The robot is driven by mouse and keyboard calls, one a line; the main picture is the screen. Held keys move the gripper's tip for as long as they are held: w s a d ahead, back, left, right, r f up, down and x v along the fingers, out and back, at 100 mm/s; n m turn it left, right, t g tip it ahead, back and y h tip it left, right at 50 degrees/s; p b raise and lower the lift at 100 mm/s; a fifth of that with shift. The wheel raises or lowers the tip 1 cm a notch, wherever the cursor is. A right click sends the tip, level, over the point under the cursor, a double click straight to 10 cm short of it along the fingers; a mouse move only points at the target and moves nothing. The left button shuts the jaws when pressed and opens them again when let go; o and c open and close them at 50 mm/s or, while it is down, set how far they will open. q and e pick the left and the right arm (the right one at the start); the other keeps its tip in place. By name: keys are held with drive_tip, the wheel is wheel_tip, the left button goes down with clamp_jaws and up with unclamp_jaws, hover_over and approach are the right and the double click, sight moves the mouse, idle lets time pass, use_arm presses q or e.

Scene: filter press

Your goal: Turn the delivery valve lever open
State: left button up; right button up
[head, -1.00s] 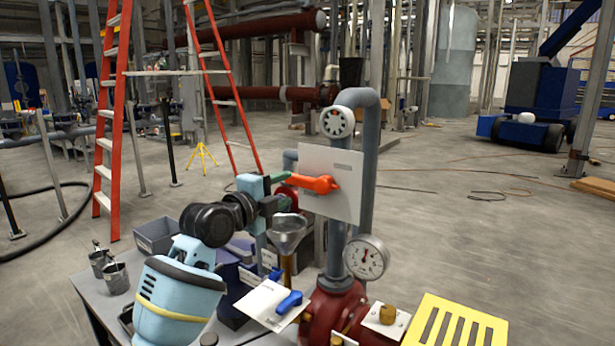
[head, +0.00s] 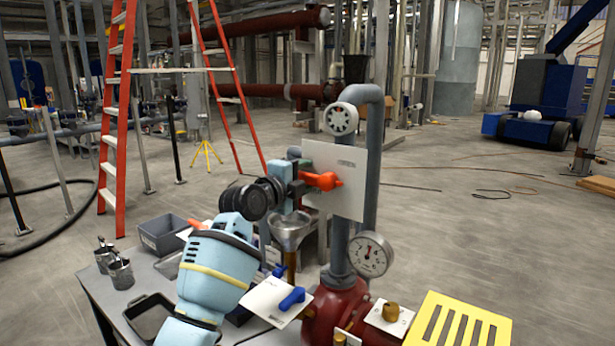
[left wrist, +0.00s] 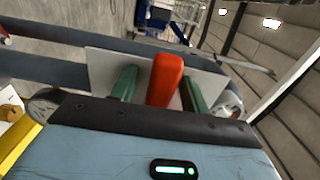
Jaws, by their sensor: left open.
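An orange-red lever (head: 322,181) points left, roughly level, in front of a white plate (head: 343,190) on the grey standpipe. I take it to be the delivery valve lever. My left gripper (head: 302,178) is at the lever's free end, coming from the left. In the left wrist view the lever (left wrist: 165,80) stands between the two green fingers of my left gripper (left wrist: 160,88), which is open. Gaps show on both sides of the lever there. The lever's outer end is hidden by the gripper in the head view. My right gripper is not in view.
A metal funnel (head: 290,228) is below the gripper. A blue lever (head: 292,298) and a yellow slotted plate (head: 458,322) are lower down. Open floor lies right.

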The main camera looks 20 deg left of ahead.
use_arm(q)
drive_tip(key=shift+w+d, duration=0.1)
drive_tip(key=shift+w, duration=0.25)
clamp_jaws()
